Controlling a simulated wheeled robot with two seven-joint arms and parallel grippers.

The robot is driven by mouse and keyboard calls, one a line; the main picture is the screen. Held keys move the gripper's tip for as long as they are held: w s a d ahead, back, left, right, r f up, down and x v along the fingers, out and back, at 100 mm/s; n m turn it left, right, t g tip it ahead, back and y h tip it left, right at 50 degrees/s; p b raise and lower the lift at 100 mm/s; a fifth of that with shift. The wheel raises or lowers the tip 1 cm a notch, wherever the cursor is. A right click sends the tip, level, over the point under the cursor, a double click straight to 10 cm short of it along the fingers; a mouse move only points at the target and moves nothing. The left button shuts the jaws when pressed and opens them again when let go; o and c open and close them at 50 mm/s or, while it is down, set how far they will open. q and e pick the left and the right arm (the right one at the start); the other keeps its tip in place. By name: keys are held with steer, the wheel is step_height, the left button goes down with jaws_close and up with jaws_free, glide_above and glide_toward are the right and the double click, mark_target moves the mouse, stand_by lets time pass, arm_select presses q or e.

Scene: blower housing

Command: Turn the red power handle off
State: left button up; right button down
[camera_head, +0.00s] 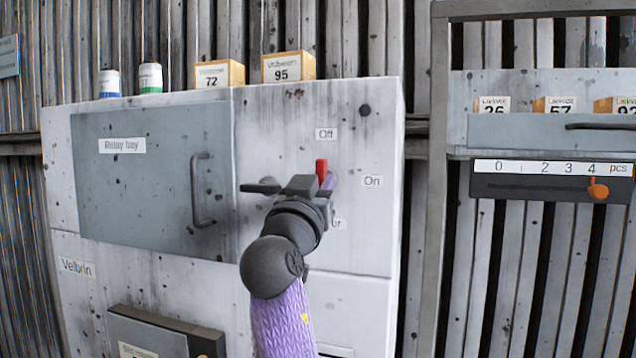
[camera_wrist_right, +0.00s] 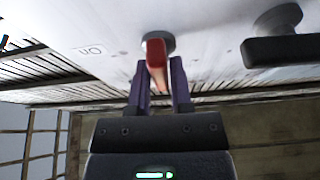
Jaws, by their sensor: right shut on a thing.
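The red power handle (camera_head: 321,170) sticks out of the white cabinet front, between the "Off" label (camera_head: 326,134) above and the "On" label (camera_head: 372,181) to its right. In the head view the handle's red part stands roughly upright, pointing toward "Off". My right gripper (camera_head: 326,183) is at the handle, with its wrist hiding the lower part. In the right wrist view the red handle (camera_wrist_right: 155,55) lies between the two purple fingers of my right gripper (camera_wrist_right: 159,90), which is shut on it. My left gripper is not in view.
A grey "Relay bay" door (camera_head: 150,190) with a bar handle (camera_head: 202,190) is further left. Boxes and small bottles stand on top. A shelf unit (camera_head: 545,130) stands at right.

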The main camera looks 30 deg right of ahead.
steer(key=shift+n, duration=0.3)
steer(key=c, duration=0.6)
jaws_free()
steer(key=b+v, duration=0.3)
steer(key=v, duration=0.7)
steer(key=shift+r, duration=0.1)
